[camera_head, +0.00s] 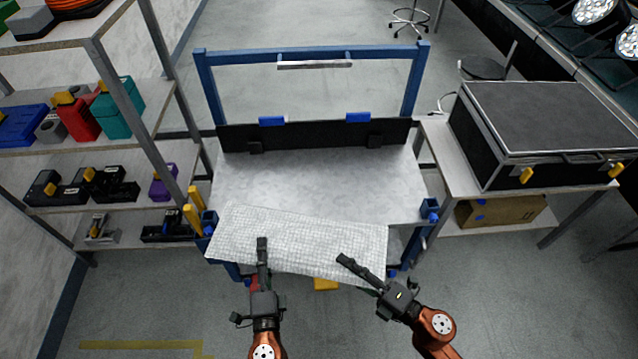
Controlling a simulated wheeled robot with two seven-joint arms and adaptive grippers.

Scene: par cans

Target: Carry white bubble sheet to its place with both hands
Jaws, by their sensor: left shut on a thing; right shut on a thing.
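The white bubble sheet (310,235) is a flat, textured rectangle, slightly tilted, with its left end farther up in the picture. It overlaps the front edge of a grey-topped workbench (320,185) with a blue frame. My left gripper (262,250) is shut on the sheet's near edge, left of its middle. My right gripper (355,268) is shut on the near edge toward the right end. Whether the sheet touches the bench top cannot be told. The bench's front edge is partly hidden behind the sheet.
A shelf rack (95,145) with coloured cases and tools stands on the left. A black case (550,120) sits on a side table (445,165) at right, above a cardboard box (500,212). A dark panel with blue clips (315,135) closes the bench's back. The bench top is bare.

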